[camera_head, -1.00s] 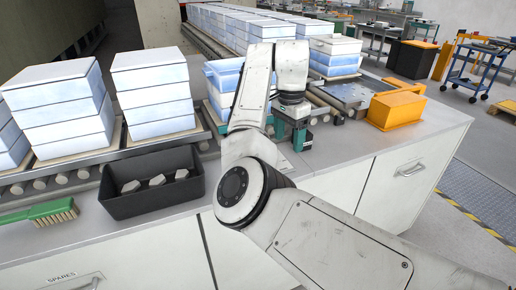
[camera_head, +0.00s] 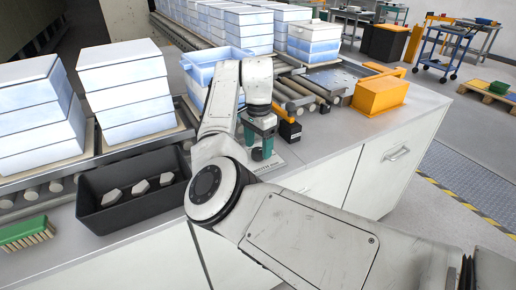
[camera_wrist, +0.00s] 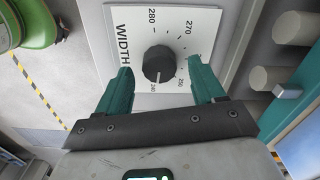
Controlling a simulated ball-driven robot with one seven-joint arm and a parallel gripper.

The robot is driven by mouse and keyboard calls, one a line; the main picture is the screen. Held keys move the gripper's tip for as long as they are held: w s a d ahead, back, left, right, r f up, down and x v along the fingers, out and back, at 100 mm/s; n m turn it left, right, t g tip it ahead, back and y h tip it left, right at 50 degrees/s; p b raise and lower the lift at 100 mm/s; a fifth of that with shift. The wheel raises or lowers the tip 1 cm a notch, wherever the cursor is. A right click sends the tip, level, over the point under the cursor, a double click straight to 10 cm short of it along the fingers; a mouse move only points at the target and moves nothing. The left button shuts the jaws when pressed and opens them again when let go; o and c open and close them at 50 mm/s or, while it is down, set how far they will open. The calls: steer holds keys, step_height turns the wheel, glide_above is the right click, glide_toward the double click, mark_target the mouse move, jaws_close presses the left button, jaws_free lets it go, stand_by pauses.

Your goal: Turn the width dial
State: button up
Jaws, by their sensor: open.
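The width dial (camera_wrist: 158,64) is a black ribbed knob on a white scale plate (camera_wrist: 131,18) marked WIDTH, with numbers running from 240 to 280. A pale mark on the knob faces the lower side, near 240. My gripper (camera_wrist: 159,68) is open, with one teal finger on each side of the knob; the gaps look clear, and I cannot tell how deep the fingers reach. In the head view my gripper (camera_head: 262,152) points down over the counter, and part of the plate (camera_head: 275,166) shows below it. The knob is hidden there.
A black tray (camera_head: 91,210) with grey pieces and a green brush (camera_head: 28,232) lie on the counter at left. Stacks of white and blue boxes (camera_head: 126,85) stand on the roller conveyor behind. An orange box (camera_head: 381,97) sits to the right.

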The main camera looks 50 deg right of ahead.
steer(key=shift+f, duration=0.9)
steer(key=shift+r, duration=0.1)
steer(key=c, duration=1.1)
